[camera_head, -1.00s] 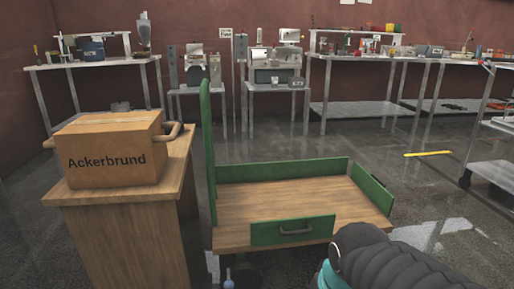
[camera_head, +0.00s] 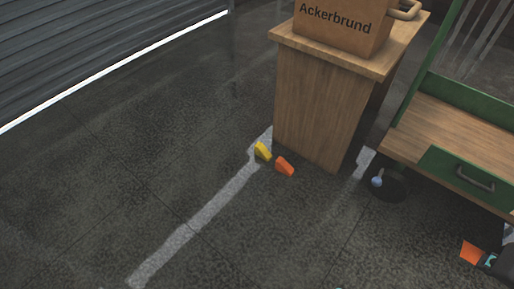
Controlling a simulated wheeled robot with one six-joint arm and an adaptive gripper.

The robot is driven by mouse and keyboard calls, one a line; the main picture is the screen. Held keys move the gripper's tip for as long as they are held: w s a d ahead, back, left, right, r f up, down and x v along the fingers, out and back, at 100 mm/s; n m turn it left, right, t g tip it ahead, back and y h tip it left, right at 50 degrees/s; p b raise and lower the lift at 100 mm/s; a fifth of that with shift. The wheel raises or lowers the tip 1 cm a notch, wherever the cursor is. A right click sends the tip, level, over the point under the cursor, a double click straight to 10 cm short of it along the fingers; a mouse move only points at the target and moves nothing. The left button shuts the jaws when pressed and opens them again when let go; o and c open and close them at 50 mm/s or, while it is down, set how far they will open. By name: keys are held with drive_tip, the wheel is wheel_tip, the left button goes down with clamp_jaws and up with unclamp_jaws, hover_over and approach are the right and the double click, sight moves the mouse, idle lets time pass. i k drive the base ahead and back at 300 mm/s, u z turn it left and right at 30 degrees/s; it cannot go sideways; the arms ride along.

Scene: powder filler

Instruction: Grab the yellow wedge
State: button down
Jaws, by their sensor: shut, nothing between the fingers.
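The yellow wedge (camera_head: 262,151) lies on the dark floor at the near left foot of the wooden cabinet. It rests at the edge of a pale floor line. An orange wedge (camera_head: 285,166) lies just to its right, close to the cabinet's base. My gripper's fingers cannot be made out in this view.
A green-sided cart (camera_head: 455,165) with a wheel stands to the right. An orange piece (camera_head: 471,252) shows at lower right. Floor left of the wedges is open up to a slatted shutter (camera_head: 90,50).

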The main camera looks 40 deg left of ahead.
sight(261, 151)
drive_tip(key=u, duration=1.05)
drive_tip(key=k, duration=0.25)
drive_tip(key=u, duration=1.7)
drive_tip(key=k, duration=1.15)
drive_tip(key=u, duration=0.8)
drive_tip(key=i, duration=0.85)
drive_tip(key=z, duration=0.3)
drive_tip(key=i, duration=1.8)
drive_tip(key=z, duration=0.55)
drive_tip(key=i, duration=1.8)
drive_tip(key=z, duration=1.25)
drive_tip(key=i, duration=1.15)
drive_tip(key=z, duration=1.05)
